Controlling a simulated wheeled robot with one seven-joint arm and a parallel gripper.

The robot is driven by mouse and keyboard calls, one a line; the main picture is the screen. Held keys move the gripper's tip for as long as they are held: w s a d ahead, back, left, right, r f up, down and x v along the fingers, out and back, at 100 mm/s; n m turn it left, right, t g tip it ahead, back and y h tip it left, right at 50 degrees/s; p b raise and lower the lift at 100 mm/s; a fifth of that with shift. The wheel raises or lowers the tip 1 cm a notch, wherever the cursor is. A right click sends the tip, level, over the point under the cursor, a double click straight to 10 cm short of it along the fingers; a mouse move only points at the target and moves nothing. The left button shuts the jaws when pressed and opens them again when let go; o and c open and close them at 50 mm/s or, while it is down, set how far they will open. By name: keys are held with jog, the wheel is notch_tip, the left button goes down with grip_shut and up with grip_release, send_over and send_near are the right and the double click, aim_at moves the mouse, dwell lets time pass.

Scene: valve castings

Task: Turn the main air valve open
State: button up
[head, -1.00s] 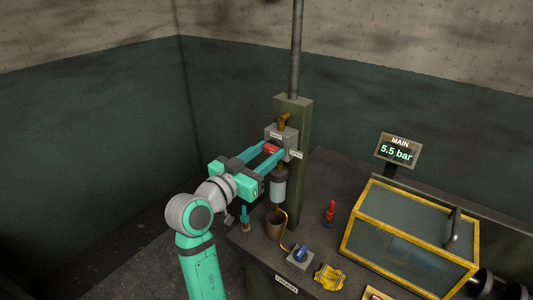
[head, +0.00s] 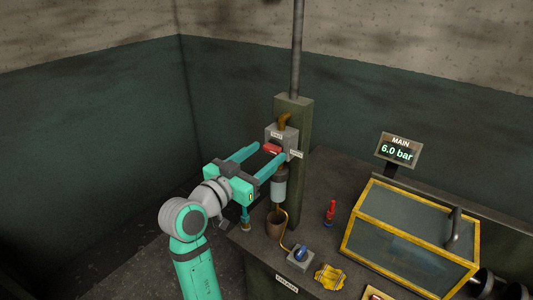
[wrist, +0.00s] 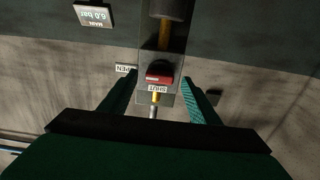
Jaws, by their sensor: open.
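The main air valve is a grey block (head: 276,133) on a green post, with a red handle (head: 271,148) on its front. In the wrist view the red handle (wrist: 159,78) lies crosswise, with a SHUT label (wrist: 158,88) beside it and a partly hidden OPEN label (wrist: 124,69) to the left. My gripper (head: 270,152) is open, its fingers spread wide on either side of the handle with clear gaps. The pressure display (head: 398,151) reads MAIN 6.0 bar.
Below the valve are a clear bowl (head: 278,188) and a brown cup (head: 275,225). The bench also holds a blue knob (head: 301,253), a red-topped item (head: 330,213), a yellow piece (head: 329,278) and a yellow-framed glass case (head: 410,240). A pipe (head: 297,45) rises above the post.

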jog(key=v, duration=0.9)
jog(key=shift+s, duration=0.15)
jog(key=shift+a, duration=0.1)
jog(key=s+d+f+n+t+y, duration=0.1)
jog(key=s+f+n+y, duration=0.2)
jog(key=f, duration=0.8)
jog(key=d+f+n+t+y, duration=0.1)
jog(key=f+n+y, duration=0.4)
jog(key=f, duration=0.7)
jog(key=s+d+f+n+g+y, duration=0.1)
jog(key=s+f+n+y, duration=0.15)
jog(key=s+f, duration=0.9)
jog(key=s+d+m, duration=0.1)
jog(key=s+d, duration=0.1)
jog(key=s, duration=1)
jog(key=s+d+m, duration=0.1)
jog(key=s+m, duration=0.1)
jog(key=s, duration=1)
jog(key=shift+d+r, duration=0.2)
jog(key=shift+d, duration=0.2)
